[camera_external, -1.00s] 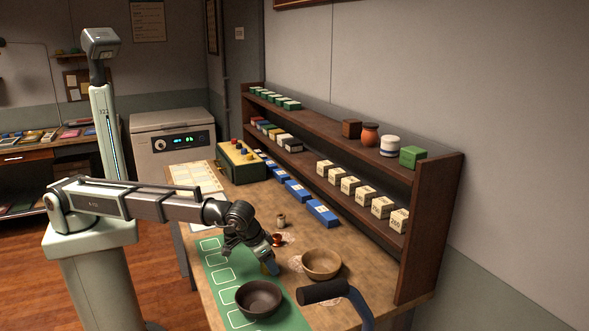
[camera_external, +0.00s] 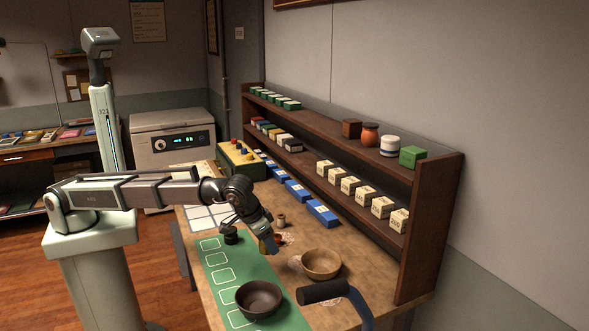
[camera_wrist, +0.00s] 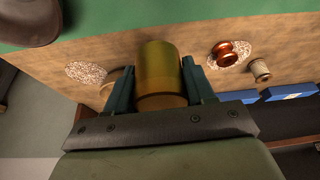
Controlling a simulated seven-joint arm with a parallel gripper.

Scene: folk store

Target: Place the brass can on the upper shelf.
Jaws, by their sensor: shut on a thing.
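The brass can (camera_wrist: 158,72) sits between the two fingers of my gripper (camera_wrist: 160,92) in the wrist view, gripped from both sides. In the external view my gripper (camera_external: 270,247) is over the right edge of the green mat, and the can (camera_external: 264,244) is mostly hidden by the fingers. It appears to be held above the table. The upper shelf (camera_external: 330,122) is to the right and higher, on the dark wooden rack. It carries small green boxes at its far end, and a brown block, an orange jar, a white jar and a green box nearer.
A copper spool (camera_wrist: 230,50) and tan spool (camera_wrist: 259,70) are near the can. The lower shelf holds several cream boxes (camera_external: 349,185); blue boxes (camera_external: 322,213) stand below.

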